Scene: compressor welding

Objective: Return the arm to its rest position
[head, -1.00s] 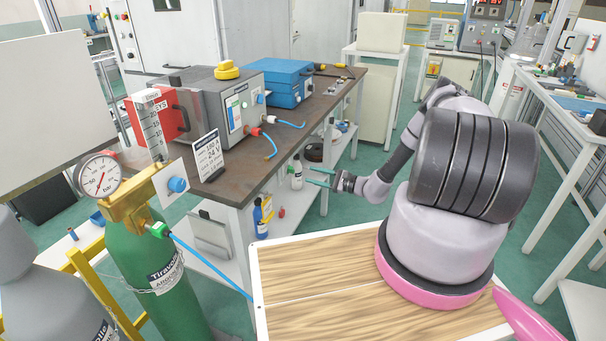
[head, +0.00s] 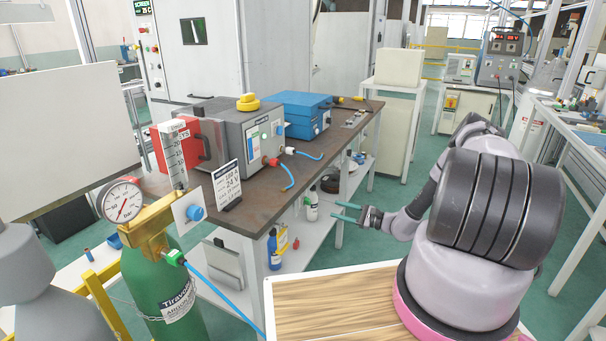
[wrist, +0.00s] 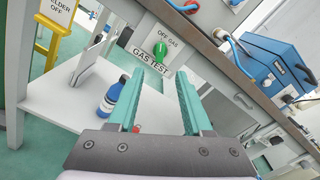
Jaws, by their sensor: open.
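My gripper (head: 345,212) is at the end of my arm, in front of the workbench's right side in the head view. Its two teal fingers point left toward the bench. In the wrist view my gripper (wrist: 165,95) has its fingers spread apart with nothing between them. Beyond the fingers, a green knob (wrist: 160,47) shows on a white panel labelled "OFF GAS" and "GAS TEST". My arm is bent, with the elbow raised behind the gripper and the wrist low beside the bench.
The dark-topped workbench (head: 240,215) carries a grey welding unit (head: 225,125) and a blue box (head: 300,112). A blue bottle (head: 273,250) stands on its lower shelf. A green gas cylinder (head: 160,290) with a gauge stands at left. A white table (head: 585,160) is at right. Green floor is clear between.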

